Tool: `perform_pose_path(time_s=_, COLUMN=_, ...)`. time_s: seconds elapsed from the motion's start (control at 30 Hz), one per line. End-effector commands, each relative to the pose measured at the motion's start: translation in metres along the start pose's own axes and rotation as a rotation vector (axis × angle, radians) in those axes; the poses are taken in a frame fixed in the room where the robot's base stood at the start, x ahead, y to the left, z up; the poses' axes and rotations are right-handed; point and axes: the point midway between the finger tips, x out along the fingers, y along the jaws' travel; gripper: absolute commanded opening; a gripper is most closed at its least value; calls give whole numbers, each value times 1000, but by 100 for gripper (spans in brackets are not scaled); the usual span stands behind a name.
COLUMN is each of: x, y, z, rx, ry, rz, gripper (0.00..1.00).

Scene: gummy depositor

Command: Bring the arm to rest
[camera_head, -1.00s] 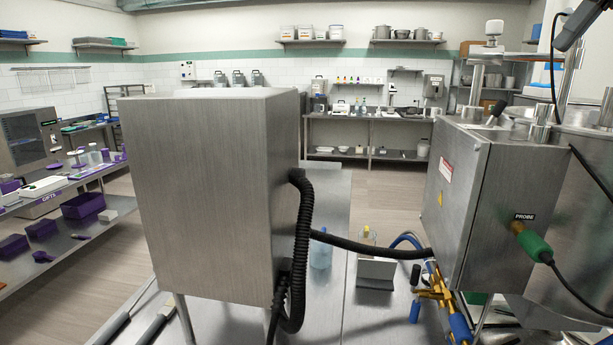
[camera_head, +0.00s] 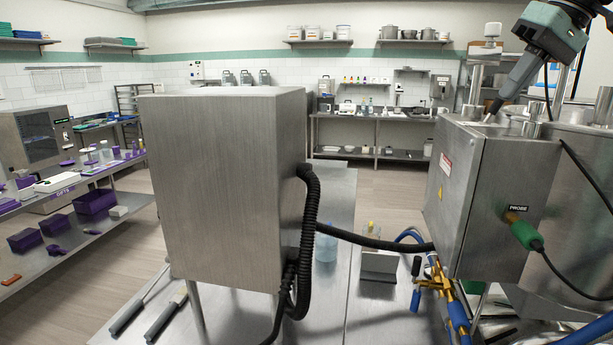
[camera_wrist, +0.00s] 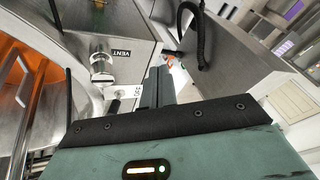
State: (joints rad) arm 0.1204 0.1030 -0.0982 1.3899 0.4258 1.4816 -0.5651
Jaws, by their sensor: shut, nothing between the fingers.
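My gripper (camera_head: 492,117) shows at the upper right in the head view, coming down from the top right corner. Its tip is over or in front of the top of the steel box with the probe plug; I cannot tell if it touches. In the wrist view the fingers of my gripper (camera_wrist: 158,82) are shut together with nothing between them. They point past a steel box (camera_wrist: 110,40) labelled VENT.
A large steel cabinet (camera_head: 220,190) with a black hose stands in the middle. At right are the probe box (camera_head: 490,190), its green plug (camera_head: 522,232) and a steel vessel (camera_head: 570,215). Blue hoses with a brass valve (camera_head: 436,280) lie below. A shelf unit (camera_head: 75,235) stands left.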

Motion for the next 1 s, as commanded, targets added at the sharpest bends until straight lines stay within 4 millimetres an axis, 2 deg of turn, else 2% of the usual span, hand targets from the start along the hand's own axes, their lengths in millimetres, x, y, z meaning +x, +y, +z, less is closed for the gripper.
perform_pose_path(time_s=0.03, x=18, y=-13, z=3, rx=-3, ry=-22, rz=-10, gripper=0)
perform_pose_path(time_s=0.17, x=70, y=-49, z=17, rx=-9, ry=-82, rz=-19, gripper=0)
perform_pose_path(time_s=0.27, x=120, y=-88, z=41, rx=-28, ry=-143, rz=-15, gripper=0)
perform_pose_path(time_s=0.3, x=140, y=-104, z=55, rx=-38, ry=-169, rz=-9, gripper=0)
perform_pose_path(time_s=0.37, x=169, y=-127, z=80, rx=-59, ry=-206, rz=4, gripper=0)
perform_pose_path(time_s=0.4, x=186, y=-141, z=98, rx=-76, ry=-229, rz=14, gripper=0)
perform_pose_path(time_s=0.5, x=221, y=-168, z=146, rx=-123, ry=-279, rz=44, gripper=0)
perform_pose_path(time_s=0.6, x=245, y=-185, z=189, rx=-168, ry=-312, rz=73, gripper=0)
perform_pose_path(time_s=0.73, x=265, y=-197, z=239, rx=-225, ry=-343, rz=105, gripper=0)
perform_pose_path(time_s=0.93, x=283, y=-200, z=307, rx=-311, ry=-375, rz=149, gripper=0)
perform_pose_path(time_s=0.97, x=285, y=-199, z=317, rx=-325, ry=-378, rz=155, gripper=0)
perform_pose_path(time_s=1.0, x=298, y=-196, z=318, rx=-318, ry=-373, rz=154, gripper=0)
